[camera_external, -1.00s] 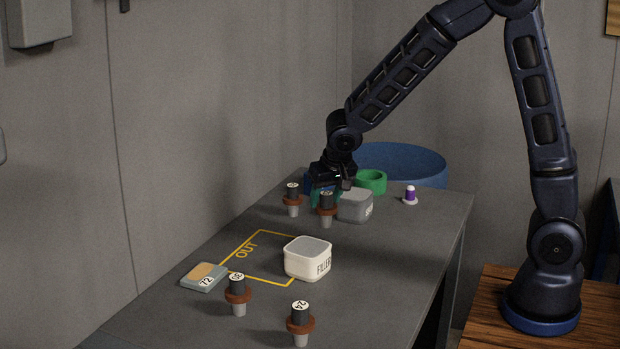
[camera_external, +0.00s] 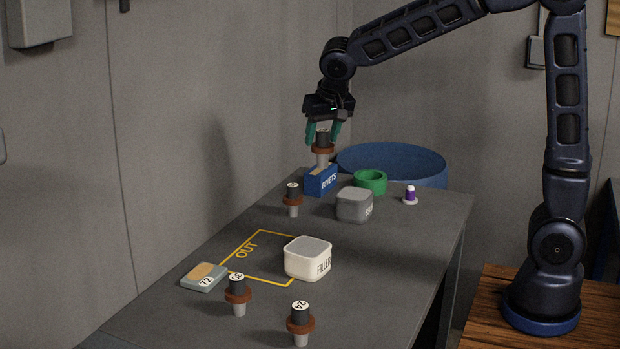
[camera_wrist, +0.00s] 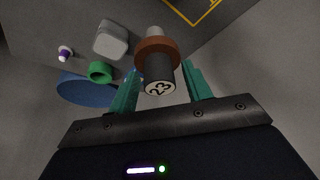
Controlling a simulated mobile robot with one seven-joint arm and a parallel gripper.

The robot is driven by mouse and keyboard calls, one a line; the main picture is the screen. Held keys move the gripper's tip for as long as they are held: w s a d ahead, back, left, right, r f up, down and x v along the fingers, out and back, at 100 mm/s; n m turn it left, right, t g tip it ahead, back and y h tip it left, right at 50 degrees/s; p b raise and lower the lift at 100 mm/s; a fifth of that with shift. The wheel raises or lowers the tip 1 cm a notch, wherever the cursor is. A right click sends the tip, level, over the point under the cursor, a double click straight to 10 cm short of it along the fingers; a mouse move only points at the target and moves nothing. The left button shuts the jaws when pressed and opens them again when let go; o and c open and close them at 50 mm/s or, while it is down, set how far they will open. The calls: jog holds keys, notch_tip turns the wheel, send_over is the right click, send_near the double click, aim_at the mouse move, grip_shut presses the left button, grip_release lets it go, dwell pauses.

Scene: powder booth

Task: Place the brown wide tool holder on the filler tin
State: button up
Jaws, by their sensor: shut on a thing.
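My gripper (camera_external: 323,134) is shut on a tool holder (camera_external: 322,149) with a brown collar, a dark top and a pale shank. It hangs upright in the air, and in the external view its lower end shows just above the blue rivets box. In the wrist view the held tool holder (camera_wrist: 157,72) sits between the green fingers of my gripper (camera_wrist: 158,88), with "23" on its end. The filler tin (camera_external: 308,263) is a cream box with a grey top, on the table nearer the camera. Its top is bare. The wrist view does not show it.
Other brown-collared holders stand on the table: one (camera_external: 292,199) farther back, two (camera_external: 238,294) (camera_external: 300,323) in front. A rivets box (camera_external: 320,183), grey tin (camera_external: 354,206), green ring (camera_external: 370,181), purple piece (camera_external: 410,195) and sanding-block-like piece (camera_external: 204,277) also lie there. A yellow OUT outline borders the filler tin.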

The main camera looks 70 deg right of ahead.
jog(key=s+a+r+m, duration=0.15)
jog(key=a+r, duration=0.35)
jog(key=a, duration=0.8)
jog(key=f, duration=1.9)
jog(key=shift+s+a+f, duration=0.15)
jog(key=shift+s, duration=0.1)
jog(key=shift+f, duration=0.15)
jog(key=o, duration=1.2)
jog(key=shift+o, duration=0.2)
